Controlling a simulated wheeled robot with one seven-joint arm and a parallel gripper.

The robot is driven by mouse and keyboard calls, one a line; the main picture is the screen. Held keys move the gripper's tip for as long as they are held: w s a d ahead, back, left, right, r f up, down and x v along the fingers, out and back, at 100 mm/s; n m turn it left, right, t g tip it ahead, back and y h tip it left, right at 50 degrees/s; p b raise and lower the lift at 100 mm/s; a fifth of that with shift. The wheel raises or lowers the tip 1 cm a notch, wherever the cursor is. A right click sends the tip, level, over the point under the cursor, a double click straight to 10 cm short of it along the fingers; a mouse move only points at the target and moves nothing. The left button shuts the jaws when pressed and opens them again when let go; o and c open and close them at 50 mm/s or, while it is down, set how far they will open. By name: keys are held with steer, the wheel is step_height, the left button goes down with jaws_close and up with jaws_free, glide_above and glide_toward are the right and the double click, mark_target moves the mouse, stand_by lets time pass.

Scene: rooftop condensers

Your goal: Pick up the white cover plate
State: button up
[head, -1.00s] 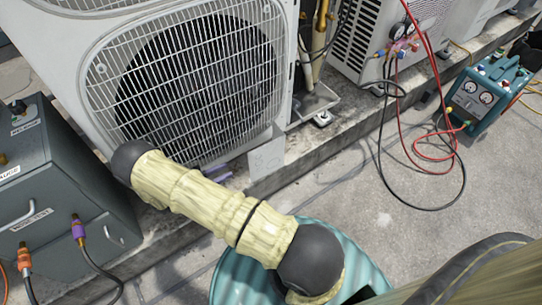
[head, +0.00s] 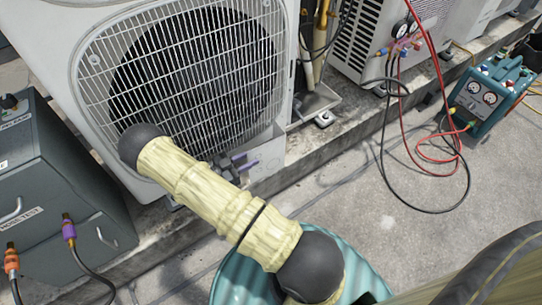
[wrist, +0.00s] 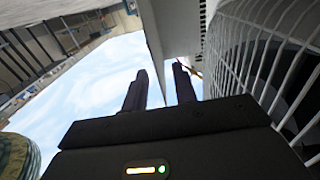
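The white cover plate (head: 267,172) stands upright against the lower right corner of the front condenser unit in the head view. A small part of its face is hidden by my gripper (head: 250,160), which is just left of the plate with its fingers pointing toward it. I cannot tell whether the fingers touch the plate. In the wrist view my gripper (wrist: 160,80) has its two dark fingers apart, with a clear gap between them. I cannot make out the plate for certain in the wrist view.
The condenser unit's grille (head: 195,75) is close behind my gripper. A grey-green test case (head: 60,190) stands at left, and a teal ribbed drum (head: 235,275) is below my arm. Hoses (head: 460,170) and a teal machine (head: 485,95) are at right.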

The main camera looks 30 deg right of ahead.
mark_target(261, 152)
steer(key=d+b, duration=0.2)
steer(key=d, duration=0.1)
steer(key=d+b, duration=0.1)
steer(key=d, duration=0.1)
steer(key=shift+f, duration=0.4)
steer(key=shift+c, duration=0.5)
jaws_close()
stand_by(0.9)
